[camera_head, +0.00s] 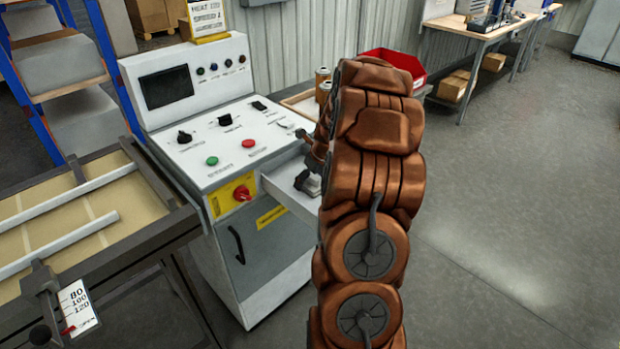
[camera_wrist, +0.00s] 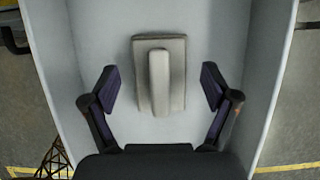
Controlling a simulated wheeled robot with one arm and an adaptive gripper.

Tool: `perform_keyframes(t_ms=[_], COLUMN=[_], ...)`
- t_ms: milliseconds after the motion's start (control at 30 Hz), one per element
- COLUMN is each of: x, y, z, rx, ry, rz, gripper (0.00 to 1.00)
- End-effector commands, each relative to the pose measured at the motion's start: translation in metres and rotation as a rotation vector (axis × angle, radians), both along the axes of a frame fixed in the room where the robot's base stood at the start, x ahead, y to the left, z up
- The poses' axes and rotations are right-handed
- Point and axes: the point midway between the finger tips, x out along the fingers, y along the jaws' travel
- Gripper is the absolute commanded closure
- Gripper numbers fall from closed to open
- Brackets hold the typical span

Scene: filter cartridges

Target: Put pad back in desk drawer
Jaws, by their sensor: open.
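A grey pad with a raised rounded bar along its middle (camera_wrist: 174,73) lies flat on the floor of the open white drawer in the wrist view. My gripper (camera_wrist: 161,87) is open above it, with one dark finger on each side of the pad and gaps between fingers and pad. In the head view the drawer (camera_head: 291,189) stands pulled out of the white control desk (camera_head: 222,133). My gripper (camera_head: 308,184) shows over the drawer there, partly hidden by my arm. I cannot make out the pad in the head view.
The drawer's side walls (camera_wrist: 259,75) rise left and right of my gripper. A red bin (camera_head: 405,66) and brown cylinders (camera_head: 322,76) stand behind my arm. Floor at right is clear.

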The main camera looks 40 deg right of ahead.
Motion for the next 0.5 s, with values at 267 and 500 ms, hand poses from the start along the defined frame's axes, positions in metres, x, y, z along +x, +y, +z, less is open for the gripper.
perform_keyframes(t_ms=[267, 500], x=[0.000, -0.009], y=[0.000, 0.000], z=[0.001, 0.025], rx=[0.000, -0.004], ry=[0.000, -0.001], rz=[0.000, 0.001], gripper=[0.14, 0.14])
